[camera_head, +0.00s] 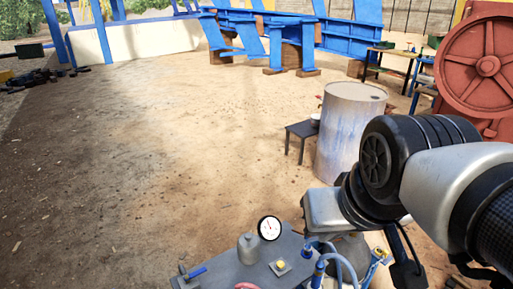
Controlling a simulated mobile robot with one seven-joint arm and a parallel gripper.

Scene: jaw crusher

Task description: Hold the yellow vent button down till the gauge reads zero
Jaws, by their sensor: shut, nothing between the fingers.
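The yellow vent button (280,265) sits on a small pale square base on the grey bench top (228,268), low in the picture. Nothing covers the button. The round gauge (269,228) stands behind it, with a white face and black rim. Its needle looks tilted up and to the left, but the scale is too small to read. My arm comes in from the right, and its silver and black wrist parts hang right of the gauge and button. The fingers of my gripper do not show.
A grey bottle-like vessel (249,248) stands left of the gauge. A blue-handled lever (197,271) is at the left, and a red handle (247,286) is at the bottom edge. Blue hoses (343,262) rise at the right. A drum (347,130) stands behind on open sandy ground.

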